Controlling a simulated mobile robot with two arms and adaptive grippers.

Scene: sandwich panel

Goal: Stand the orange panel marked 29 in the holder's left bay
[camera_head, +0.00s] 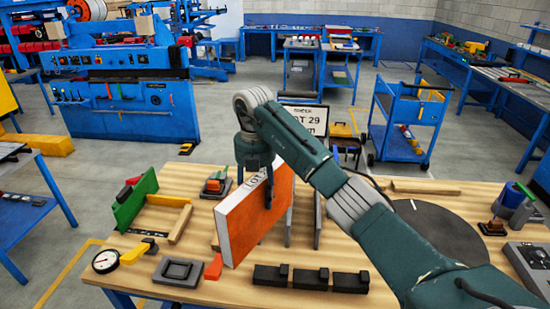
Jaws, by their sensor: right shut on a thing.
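The orange panel (247,225) stands upright, with a white label on its top edge; the label's full marking is too small to read. My right gripper (258,186) is shut on the panel's upper edge from above, one finger down its near face. The holder's grey upright plates (318,222) show to the right of the panel, and a bit of grey shows at its left edge. The panel is over or in the leftmost gap; I cannot tell whether its bottom touches. The holder's base is mostly hidden. My left gripper is not in view.
On the wooden table (170,250) are a dial gauge (106,261), a grey block (178,272), black blocks (310,279) in front, a green panel (136,199) with wooden pieces at left, and a dark round disc (435,232) at right.

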